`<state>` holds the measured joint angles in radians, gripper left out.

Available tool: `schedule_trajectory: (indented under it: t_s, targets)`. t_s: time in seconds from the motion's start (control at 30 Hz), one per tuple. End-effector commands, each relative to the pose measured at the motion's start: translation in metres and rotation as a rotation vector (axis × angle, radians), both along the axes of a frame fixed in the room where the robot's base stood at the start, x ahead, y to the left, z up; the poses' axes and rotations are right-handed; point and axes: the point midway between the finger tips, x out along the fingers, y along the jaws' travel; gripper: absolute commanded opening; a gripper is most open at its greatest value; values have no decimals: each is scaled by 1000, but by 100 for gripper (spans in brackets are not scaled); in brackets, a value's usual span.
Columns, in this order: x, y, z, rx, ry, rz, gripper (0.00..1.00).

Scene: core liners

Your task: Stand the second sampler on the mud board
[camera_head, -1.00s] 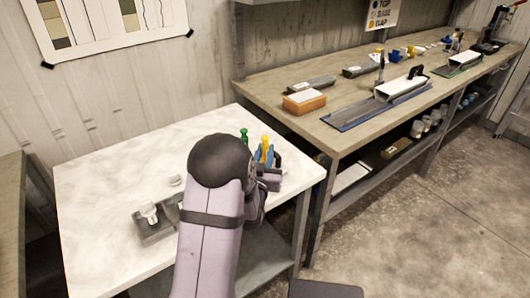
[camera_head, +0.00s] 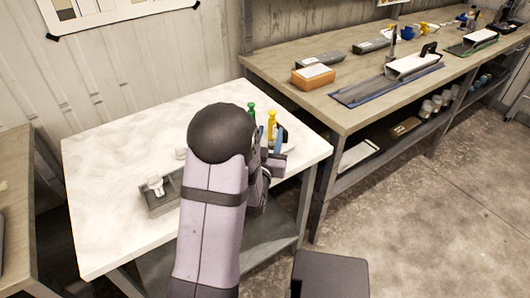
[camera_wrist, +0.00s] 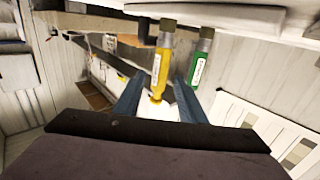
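A yellow sampler (camera_head: 271,124) and a green sampler (camera_head: 251,108) stand upright side by side at the far right part of the white table. In the wrist view, seen upside down, the yellow sampler (camera_wrist: 163,65) is between the blue fingers of my gripper (camera_wrist: 159,78), with a gap on each side. The green sampler (camera_wrist: 202,60) is beyond the right finger. My gripper (camera_head: 277,140) is open in the head view, partly hidden by my arm. A pale slab (camera_wrist: 220,18) is at the samplers' dark ends; I cannot tell whether it is the mud board.
A grey holder (camera_head: 165,193) with a white piece stands left of my arm on the white table (camera_head: 105,195). A long bench (camera_head: 335,107) with an orange block (camera_head: 313,77) and a blue tray (camera_head: 385,88) is at the right. The table's left half is mostly clear.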

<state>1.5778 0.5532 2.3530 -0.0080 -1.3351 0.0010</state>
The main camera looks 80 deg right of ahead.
Motion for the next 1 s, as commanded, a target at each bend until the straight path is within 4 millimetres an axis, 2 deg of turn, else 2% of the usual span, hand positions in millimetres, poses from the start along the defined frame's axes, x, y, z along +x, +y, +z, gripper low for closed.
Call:
schedule_trajectory:
  t_s: [0.3, 0.57, 1.0]
  targets:
    - [0, 49, -1, 0, 0, 0, 37]
    - [0, 52, 4, 5, 0, 0, 37]
    - [0, 69, 3, 3, 0, 0, 37]
